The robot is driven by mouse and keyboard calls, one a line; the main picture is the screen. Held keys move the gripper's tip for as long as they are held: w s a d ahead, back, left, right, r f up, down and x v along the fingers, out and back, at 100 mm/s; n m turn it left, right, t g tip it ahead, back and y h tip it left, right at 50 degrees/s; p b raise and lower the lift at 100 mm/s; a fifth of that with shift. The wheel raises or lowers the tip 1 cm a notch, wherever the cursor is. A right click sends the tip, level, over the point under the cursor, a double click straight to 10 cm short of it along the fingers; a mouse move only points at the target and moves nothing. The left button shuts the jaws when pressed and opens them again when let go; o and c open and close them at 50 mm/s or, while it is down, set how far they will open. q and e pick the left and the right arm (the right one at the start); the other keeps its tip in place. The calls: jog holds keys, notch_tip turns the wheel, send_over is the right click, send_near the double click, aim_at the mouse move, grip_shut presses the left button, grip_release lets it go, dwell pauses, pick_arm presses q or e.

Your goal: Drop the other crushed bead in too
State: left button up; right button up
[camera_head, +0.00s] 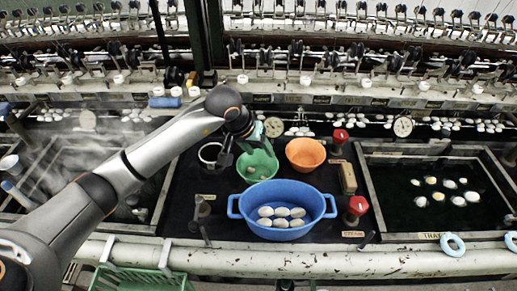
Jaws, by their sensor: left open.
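A green bowl (262,176) stands behind the blue tub on the dark worktop. A small brownish lump (250,170) shows inside it; I cannot tell whether it is a crushed bead. My left gripper (246,152) is open just above the green bowl's back rim, pointing down, and partly covers the bowl. Nothing shows between its fingers. A blue two-handled tub (281,234) in front holds several whitish oval pieces (282,217) in rows. Whether any of them is crushed is too small to tell. My right gripper is not in view.
An orange bowl (305,154) stands right of the green one, a white-rimmed cup (210,153) left. A water basin (430,207) with floating pieces is at right; a steaming basin is at left.

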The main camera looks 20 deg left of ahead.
pick_arm(q)
jog(key=b+v, duration=0.1)
jog(key=v, duration=1.1)
jog(key=shift+r, duration=0.2)
jog(key=shift+s+a, duration=0.1)
